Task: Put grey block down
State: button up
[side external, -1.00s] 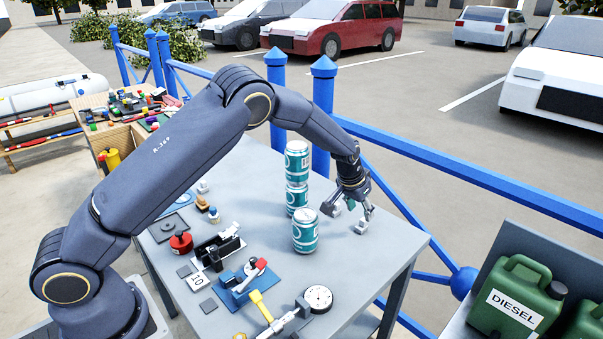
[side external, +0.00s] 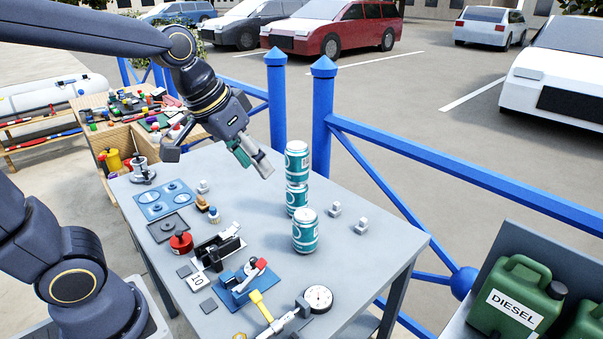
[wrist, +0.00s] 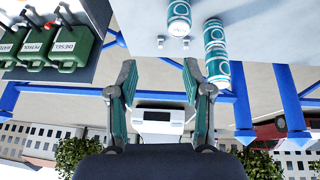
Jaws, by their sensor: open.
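Two small light grey blocks stand on the table right of the cans, one farther back (side external: 334,209) and one nearer the right edge (side external: 360,227). A third small light grey piece (side external: 202,187) stands on the table's left part. I cannot tell which one is the task's grey block. My gripper (side external: 212,158) is raised above the back left of the table, clear of all of them. In the wrist view my gripper (wrist: 159,65) has its fingers spread, with nothing held between them.
Two stacked teal cans (side external: 297,162) and a single can (side external: 305,232) stand mid-table. A blue tray (side external: 165,210), a red pot (side external: 181,243), a clamp-like tool (side external: 245,280) and a dial (side external: 318,298) fill the left and front. A blue railing (side external: 450,170) runs behind.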

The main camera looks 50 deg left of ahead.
jog(key=s+a+f+y, duration=0.1)
jog(key=s, duration=0.8)
jog(key=shift+s+f, duration=0.25)
jog(key=shift+s, duration=0.15)
jog(key=shift+a, duration=0.1)
